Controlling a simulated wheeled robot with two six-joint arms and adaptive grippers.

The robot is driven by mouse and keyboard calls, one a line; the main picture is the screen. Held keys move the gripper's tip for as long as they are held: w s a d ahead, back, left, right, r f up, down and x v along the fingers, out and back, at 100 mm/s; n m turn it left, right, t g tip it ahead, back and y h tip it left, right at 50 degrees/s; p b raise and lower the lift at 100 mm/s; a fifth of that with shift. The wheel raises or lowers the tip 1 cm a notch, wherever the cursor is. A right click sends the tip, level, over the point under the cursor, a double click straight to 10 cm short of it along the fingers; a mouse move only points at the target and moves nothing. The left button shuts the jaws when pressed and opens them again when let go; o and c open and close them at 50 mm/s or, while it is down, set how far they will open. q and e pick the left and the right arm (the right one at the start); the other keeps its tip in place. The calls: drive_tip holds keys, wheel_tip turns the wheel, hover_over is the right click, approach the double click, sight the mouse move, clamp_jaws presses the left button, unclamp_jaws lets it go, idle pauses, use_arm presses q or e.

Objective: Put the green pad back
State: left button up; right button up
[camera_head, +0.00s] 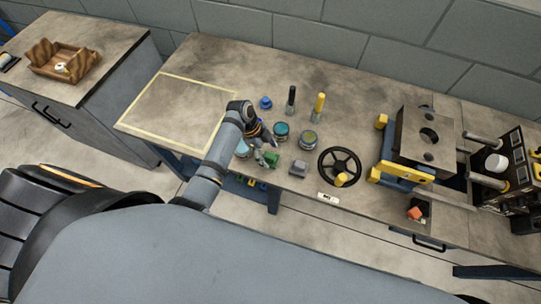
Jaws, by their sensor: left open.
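The green pad (272,159) is a small green block on the bench, at the front edge right of my left arm. My left gripper (264,156) is at the pad, with its fingers open beside it. Whether the fingers touch the pad I cannot tell at this size. A grey block (298,168) sits just right of the pad. My right gripper does not show.
Teal-lidded jars (281,131) and (308,139) stand behind the pad, with a blue knob, a black-handled and a yellow-handled tool further back. A black handwheel (340,166) and mould press (425,140) stand right. A yellow-outlined area (175,108) at left is bare.

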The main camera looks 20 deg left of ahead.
use_arm(q)
drive_tip(key=v, duration=1)
drive_tip(key=shift+s, duration=0.1)
drive_tip(key=s+a+r+n+t+y, duration=0.1)
drive_tip(key=s+a+n+t+y, duration=0.15)
drive_tip(key=s+n, duration=0.55)
drive_tip(key=s+a+r+n+t+y, duration=0.1)
drive_tip(key=s+a+n+y, duration=0.25)
drive_tip(key=s+n, duration=0.45)
wheel_tip(320, 180, down, 27)
drive_tip(key=a+n+g, duration=0.1)
drive_tip(key=a+n, duration=0.1)
drive_tip(key=a, duration=0.1)
drive_tip(key=s+f+g, duration=0.1)
drive_tip(key=s+f, duration=1.4)
drive_tip(key=s, duration=0.4)
drive_tip(key=shift+a+f+h, duration=0.25)
drive_tip(key=shift+a+h, duration=0.05)
drive_tip(key=shift+a, duration=0.2)
